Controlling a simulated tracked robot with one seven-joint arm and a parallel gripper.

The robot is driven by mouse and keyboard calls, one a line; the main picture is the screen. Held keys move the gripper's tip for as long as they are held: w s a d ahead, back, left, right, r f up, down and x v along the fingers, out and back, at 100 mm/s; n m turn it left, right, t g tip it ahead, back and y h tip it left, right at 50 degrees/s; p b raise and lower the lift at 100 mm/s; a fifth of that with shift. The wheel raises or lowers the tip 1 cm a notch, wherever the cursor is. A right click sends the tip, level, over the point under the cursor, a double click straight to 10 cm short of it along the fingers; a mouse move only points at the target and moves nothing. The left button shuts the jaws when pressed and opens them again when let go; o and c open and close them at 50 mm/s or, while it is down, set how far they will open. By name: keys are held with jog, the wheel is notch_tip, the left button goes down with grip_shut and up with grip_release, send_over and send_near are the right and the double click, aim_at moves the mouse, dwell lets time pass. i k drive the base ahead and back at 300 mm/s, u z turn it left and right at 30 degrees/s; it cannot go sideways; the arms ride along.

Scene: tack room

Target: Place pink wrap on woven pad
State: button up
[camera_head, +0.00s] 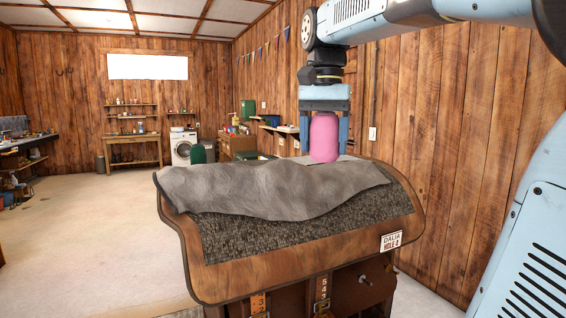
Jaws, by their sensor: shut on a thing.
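My gripper (324,138) points down above the far side of a wooden stand (350,243). Its two blue fingers stand on either side of the pink wrap (324,136), and it is shut on it. The wrap is upright and rounded. Its lower end is close to a flat pale grey piece (348,158) behind the cloth; I cannot tell whether they touch. A dark, coarse woven-looking pad (250,238) covers the stand's top. A crumpled grey cloth (270,189) lies across it and hides much of it. I cannot tell which surface is the woven pad.
The pad's near strip is bare. A white label (391,241) is on the stand's front right edge. A plank wall (450,150) rises close on the right. A washing machine (183,147) and a wooden table (133,148) stand far back. Open floor (85,225) lies left.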

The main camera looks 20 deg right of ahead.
aim_at(278, 168)
jog(key=i, duration=1.2)
